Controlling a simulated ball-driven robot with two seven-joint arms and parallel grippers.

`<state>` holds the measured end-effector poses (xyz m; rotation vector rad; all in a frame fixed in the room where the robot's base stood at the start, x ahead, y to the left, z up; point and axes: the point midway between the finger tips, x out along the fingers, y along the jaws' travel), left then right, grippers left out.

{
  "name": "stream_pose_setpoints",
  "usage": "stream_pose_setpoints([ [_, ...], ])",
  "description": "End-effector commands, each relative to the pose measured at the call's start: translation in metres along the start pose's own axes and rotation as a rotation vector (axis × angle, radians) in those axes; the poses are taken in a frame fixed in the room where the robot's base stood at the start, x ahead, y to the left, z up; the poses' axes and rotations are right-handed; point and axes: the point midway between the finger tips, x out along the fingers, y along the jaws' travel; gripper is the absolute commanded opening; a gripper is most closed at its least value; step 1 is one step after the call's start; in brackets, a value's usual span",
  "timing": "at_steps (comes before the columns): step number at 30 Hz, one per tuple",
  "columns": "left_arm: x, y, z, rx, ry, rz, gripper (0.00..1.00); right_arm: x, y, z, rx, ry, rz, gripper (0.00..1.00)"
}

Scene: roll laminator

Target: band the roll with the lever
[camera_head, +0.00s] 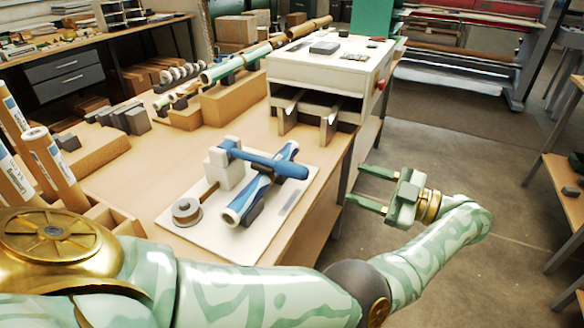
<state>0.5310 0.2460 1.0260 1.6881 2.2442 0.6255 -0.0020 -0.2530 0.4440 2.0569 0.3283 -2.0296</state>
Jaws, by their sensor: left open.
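A blue lever (262,160) with a thick blue grip at its right end is hinged on a pale upright block (225,170). The lever lies across a blue and white roll (239,211), which rests on a dark cradle; whether they touch I cannot tell. A tape spool (187,212) sits left of the roll, with a brown strip leading from it towards the block. All stand on a white base plate (208,240). My left gripper (354,183) is open and empty, right of the lever, beyond the bench edge, with its fingers pointing left. My right gripper is not in view.
A white machine (330,66) stands behind on the wooden bench (150,172). Cardboard tubes (50,160) stand in a box at the left. Long rolls (237,66) lie on supports at the back. Open floor (450,160) lies right of the bench.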

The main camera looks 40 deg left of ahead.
Motion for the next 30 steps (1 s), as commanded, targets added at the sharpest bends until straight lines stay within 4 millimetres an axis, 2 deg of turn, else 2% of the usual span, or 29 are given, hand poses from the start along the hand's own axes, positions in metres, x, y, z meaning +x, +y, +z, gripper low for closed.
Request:
stream_pose_setpoints([
  [1, 0.001, -0.008, 0.008, 0.026, -0.023, -0.023, 0.52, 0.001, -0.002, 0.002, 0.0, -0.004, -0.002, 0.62],
  [3, 0.003, -0.012, 0.012, 0.044, -0.037, -0.041, 0.52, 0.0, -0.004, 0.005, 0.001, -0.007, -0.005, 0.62],
  [7, 0.013, -0.013, 0.012, 0.048, -0.036, -0.047, 0.52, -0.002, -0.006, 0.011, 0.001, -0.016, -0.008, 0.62],
  [11, 0.032, -0.014, 0.012, 0.044, -0.037, -0.043, 0.52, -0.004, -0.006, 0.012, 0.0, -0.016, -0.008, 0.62],
  [21, 0.118, -0.015, 0.013, 0.037, -0.03, -0.039, 0.52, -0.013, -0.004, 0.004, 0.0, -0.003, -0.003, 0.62],
  [25, 0.142, -0.017, 0.015, 0.039, -0.031, -0.037, 0.52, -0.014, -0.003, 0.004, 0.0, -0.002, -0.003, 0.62],
  [30, 0.16, -0.017, 0.017, 0.04, -0.033, -0.039, 0.52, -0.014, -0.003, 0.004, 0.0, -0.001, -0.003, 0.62],
])
